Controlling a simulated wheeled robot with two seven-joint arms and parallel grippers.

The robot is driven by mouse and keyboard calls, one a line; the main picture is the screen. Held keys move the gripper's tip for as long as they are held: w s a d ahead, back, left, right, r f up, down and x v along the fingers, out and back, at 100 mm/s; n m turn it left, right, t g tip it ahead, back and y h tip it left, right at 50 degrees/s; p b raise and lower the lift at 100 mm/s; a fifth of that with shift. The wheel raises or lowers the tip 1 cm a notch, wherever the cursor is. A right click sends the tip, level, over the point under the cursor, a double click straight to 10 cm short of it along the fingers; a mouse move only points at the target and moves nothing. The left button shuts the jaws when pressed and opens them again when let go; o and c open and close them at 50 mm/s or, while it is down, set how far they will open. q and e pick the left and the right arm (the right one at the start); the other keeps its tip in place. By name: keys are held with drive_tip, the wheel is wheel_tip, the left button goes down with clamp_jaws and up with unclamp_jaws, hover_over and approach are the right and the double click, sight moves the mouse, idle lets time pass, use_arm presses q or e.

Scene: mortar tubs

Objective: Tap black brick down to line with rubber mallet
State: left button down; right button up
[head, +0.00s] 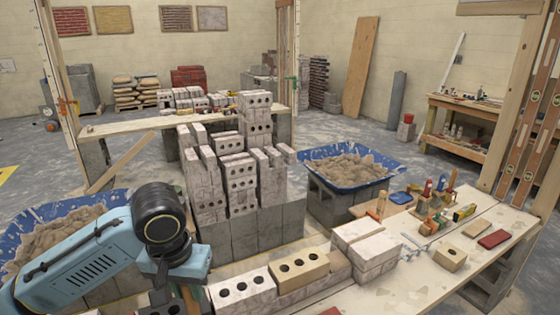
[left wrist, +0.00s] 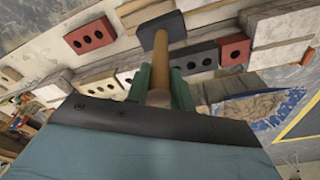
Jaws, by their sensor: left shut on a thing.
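The rubber mallet, with a dark head (left wrist: 160,27) and a wooden handle (left wrist: 158,80), is held between the green fingers of my left gripper (left wrist: 159,86) in the left wrist view. The head points away from the gripper, in front of a row of bricks. My right gripper is out of view.
Pale and tan bricks (head: 300,268) form a low course at the front. A tall stack of pale holed bricks (head: 240,185) stands behind. A blue mortar tub (head: 392,166) sits right of it. A workbench (head: 411,278) with small tools runs along the right.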

use_arm(q)
drive_tip(key=shift+w+a, duration=0.1)
drive_tip(key=shift+w, duration=0.15)
drive_tip(key=w+a+f+m+p, duration=0.2)
drive_tip(key=w+a+m, duration=0.2)
drive_tip(key=w+a, duration=0.2)
drive_tip(key=w+a+f+m+h+p, duration=0.1)
drive_tip(key=w+a+m+p, duration=0.2)
drive_tip(key=w+a+m, duration=0.2)
drive_tip(key=w+a, duration=0.1)
drive_tip(key=a, duration=0.2)
drive_tip(key=shift+w+f+g, duration=0.3)
drive_tip(key=shift+f, duration=0.1)
drive_tip(key=shift+a, duration=0.1)
drive_tip(key=p, duration=0.4)
drive_tip(key=shift+r, duration=0.2)
